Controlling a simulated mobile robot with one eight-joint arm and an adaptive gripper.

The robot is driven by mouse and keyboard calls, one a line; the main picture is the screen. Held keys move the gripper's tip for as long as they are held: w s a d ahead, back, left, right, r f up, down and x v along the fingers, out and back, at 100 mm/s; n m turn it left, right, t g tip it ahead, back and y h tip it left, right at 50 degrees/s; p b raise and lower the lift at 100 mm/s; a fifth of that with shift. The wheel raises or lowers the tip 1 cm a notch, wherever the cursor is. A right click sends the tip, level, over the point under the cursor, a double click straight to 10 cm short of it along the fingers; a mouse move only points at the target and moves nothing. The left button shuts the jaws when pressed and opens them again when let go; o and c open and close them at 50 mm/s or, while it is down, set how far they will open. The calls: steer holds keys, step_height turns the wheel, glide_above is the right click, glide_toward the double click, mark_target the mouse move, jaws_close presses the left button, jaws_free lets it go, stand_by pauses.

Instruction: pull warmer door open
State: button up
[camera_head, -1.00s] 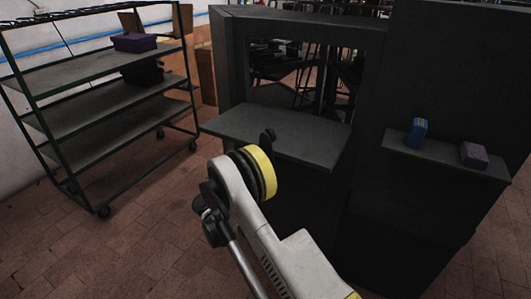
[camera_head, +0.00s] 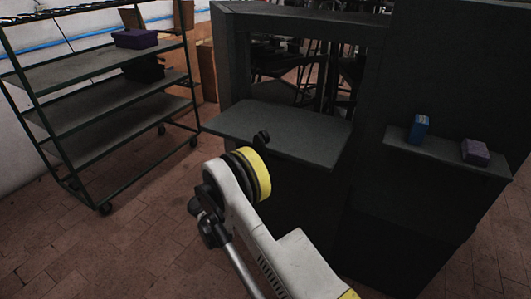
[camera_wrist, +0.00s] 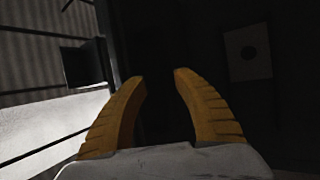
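My gripper (camera_wrist: 160,77) is open in the wrist view, its two orange fingers apart with only a dark area visible between them. The fingers are hidden in the head view, where my arm with its yellow ring reaches toward the dark machine (camera_head: 228,60). I cannot make out for certain which surface is the warmer door. No contact shows.
A grey shelf (camera_head: 290,132) juts from the machine behind my arm. A smaller shelf (camera_head: 440,158) at right holds a blue box (camera_head: 419,129) and a purple box (camera_head: 475,152). A wheeled rack (camera_head: 100,98) stands at left. Tiled floor (camera_head: 110,245) is clear between.

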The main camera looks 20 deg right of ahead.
steer(key=v, duration=0.9)
steer(key=shift+a+f, duration=0.2)
steer(key=shift+a, duration=0.15)
steer(key=shift+s, duration=0.1)
